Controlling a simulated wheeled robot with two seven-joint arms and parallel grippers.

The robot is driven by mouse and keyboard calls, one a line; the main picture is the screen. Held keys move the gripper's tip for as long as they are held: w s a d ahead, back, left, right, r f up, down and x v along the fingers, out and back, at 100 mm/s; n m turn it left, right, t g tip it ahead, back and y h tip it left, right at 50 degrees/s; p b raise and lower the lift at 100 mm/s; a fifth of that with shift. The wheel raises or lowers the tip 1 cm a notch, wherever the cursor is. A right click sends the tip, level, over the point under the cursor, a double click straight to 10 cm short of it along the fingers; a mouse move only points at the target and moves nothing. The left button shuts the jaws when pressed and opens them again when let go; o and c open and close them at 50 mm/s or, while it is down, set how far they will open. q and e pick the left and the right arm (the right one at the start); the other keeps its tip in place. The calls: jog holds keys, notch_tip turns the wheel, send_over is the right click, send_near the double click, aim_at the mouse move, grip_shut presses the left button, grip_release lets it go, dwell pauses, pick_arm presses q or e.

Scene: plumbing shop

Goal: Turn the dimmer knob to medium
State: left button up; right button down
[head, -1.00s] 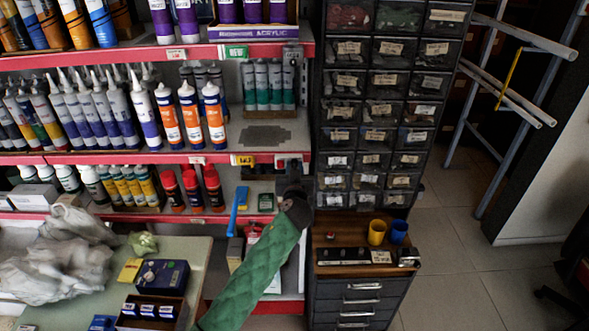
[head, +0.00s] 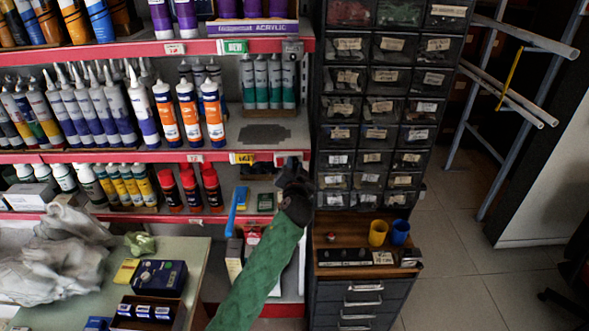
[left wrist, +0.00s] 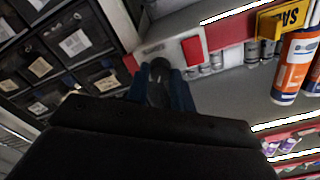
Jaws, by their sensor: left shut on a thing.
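The dimmer knob (left wrist: 158,72) is a dark round knob on a pale grey plate (left wrist: 178,47) at the shelf edge in the left wrist view. My left gripper (left wrist: 161,90) has its blue fingers on both sides of the knob and is shut on it. In the head view my left gripper (head: 291,166) is at the right end of the middle shelf's red edge and hides the knob. The knob's pointer and setting cannot be read. My right gripper is not in view.
A black drawer cabinet (head: 375,105) stands close to the right of my gripper. A yellow tag (head: 242,158) and orange-white tubes (head: 188,115) are to its left. A grey box (head: 292,48) is on the upper shelf edge. Open floor (head: 440,250) lies at the right.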

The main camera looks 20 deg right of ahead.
pick_arm(q)
jog(key=m, duration=0.4)
jog(key=shift+r+m, duration=0.1)
jog(key=shift+m, duration=0.2)
jog(key=shift+m+p, duration=0.35)
jog(key=shift+m, duration=0.15)
jog(key=m+p, duration=0.1)
jog(key=m, duration=0.2)
jog(key=shift+d+m, duration=0.1)
jog(key=shift+m, duration=0.3)
grip_shut()
jog(key=shift+m, duration=0.9)
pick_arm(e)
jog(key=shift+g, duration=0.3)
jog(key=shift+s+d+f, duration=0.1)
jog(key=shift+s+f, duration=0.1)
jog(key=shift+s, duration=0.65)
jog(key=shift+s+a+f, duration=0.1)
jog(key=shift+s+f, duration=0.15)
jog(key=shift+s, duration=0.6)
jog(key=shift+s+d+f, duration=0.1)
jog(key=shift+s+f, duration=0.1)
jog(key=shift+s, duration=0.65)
pick_arm(q)
jog(key=shift+f, duration=0.2)
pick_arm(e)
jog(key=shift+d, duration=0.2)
